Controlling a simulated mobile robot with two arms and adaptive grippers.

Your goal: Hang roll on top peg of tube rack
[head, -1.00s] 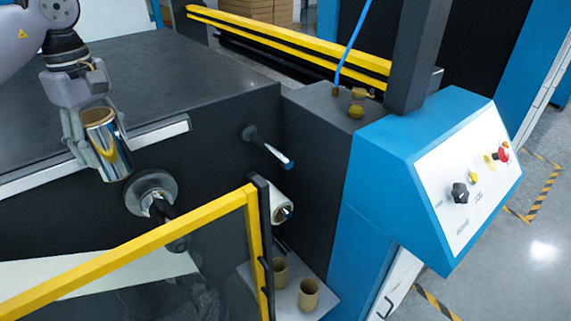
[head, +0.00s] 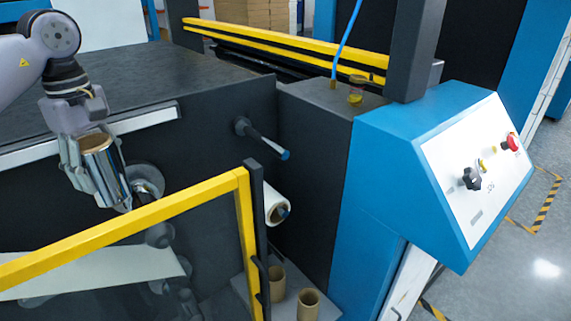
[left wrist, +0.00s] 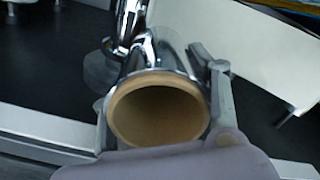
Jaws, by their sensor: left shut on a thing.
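A shiny silver roll (head: 101,166) with a brown cardboard core is held upright at the left of the head view. My left gripper (head: 90,172) is shut around its sides. In the left wrist view the roll (left wrist: 158,78) sits between the fingers, its open core end facing the camera. A bare dark peg with a blue tip (head: 264,139) sticks out of the dark machine panel, right of and apart from the roll. Below it, a white roll (head: 276,204) hangs on a lower peg, partly hidden by a dark post. My right gripper is not in view.
A yellow-framed clear guard (head: 150,232) stands in front of the panel. A round flange with a shaft (head: 146,183) is partly hidden behind the held roll. Brown cores (head: 307,304) stand on a low shelf. A blue control box (head: 440,170) is at the right.

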